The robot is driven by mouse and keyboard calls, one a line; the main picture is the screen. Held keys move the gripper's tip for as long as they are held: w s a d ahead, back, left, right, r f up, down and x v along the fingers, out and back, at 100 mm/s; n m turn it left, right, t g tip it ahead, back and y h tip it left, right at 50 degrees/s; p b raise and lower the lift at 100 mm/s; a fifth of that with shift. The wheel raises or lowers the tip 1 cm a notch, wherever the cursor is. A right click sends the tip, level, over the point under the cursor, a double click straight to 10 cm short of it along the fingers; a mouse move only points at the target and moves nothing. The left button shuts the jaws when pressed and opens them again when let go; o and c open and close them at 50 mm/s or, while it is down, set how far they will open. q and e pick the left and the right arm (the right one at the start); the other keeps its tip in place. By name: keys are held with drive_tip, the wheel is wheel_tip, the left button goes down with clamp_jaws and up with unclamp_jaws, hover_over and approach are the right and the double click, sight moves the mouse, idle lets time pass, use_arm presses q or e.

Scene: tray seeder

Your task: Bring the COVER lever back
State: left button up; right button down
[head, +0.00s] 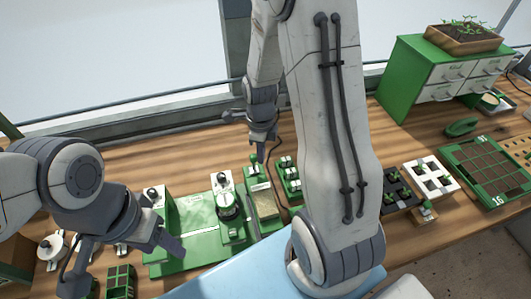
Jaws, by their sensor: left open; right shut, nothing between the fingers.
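The seeder (190,247) is a green machine on the wooden bench, with a dark round part on it. A small lever with a green knob (254,158) stands at its back right. Black knobs on pale plates stand at the machine's left (152,193) and middle (222,179). I cannot read any label, so I cannot tell which is the COVER lever. My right gripper (261,158) is shut and empty, right beside the green knob; I cannot tell if they touch.
A small green-and-black crate (120,283) lies below my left gripper. Right of my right arm are a black cell tray (398,192), a white tray (432,174) and a large green tray (490,172). A green drawer cabinet (425,75) holds a seedling box. My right arm hides the bench's middle.

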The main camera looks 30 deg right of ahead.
drive_tip(key=shift+w+a, duration=0.2)
drive_tip(key=shift+a, duration=0.55)
wheel_tip(320, 180, up, 6)
drive_tip(key=d+p, duration=0.1)
drive_tip(key=p, duration=0.4)
drive_tip(key=shift+s+p, duration=0.2)
drive_tip(key=shift+p, duration=0.1)
drive_tip(key=shift+d, duration=0.1)
drive_tip(key=s+a+r+n+b, duration=0.2)
drive_tip(key=s+a+n+b, duration=0.1)
drive_tip(key=a+n, duration=0.45)
drive_tip(key=s+a+r+n+b, duration=0.1)
drive_tip(key=s+a+n+b, duration=0.15)
drive_tip(key=a+n, duration=0.5)
drive_tip(key=s+a+n+b, duration=0.2)
drive_tip(key=s+n, duration=0.4)
drive_tip(key=n, duration=0.3)
drive_tip(key=s+a+r+n+y+b, duration=0.1)
drive_tip(key=s+a+n, duration=0.1)
drive_tip(key=s+n, duration=0.5)
drive_tip(key=n, duration=0.3)
drive_tip(key=shift+a+r+b, duration=0.25)
drive_tip(key=shift+a+b, duration=0.05)
drive_tip(key=shift+b, duration=0.1)
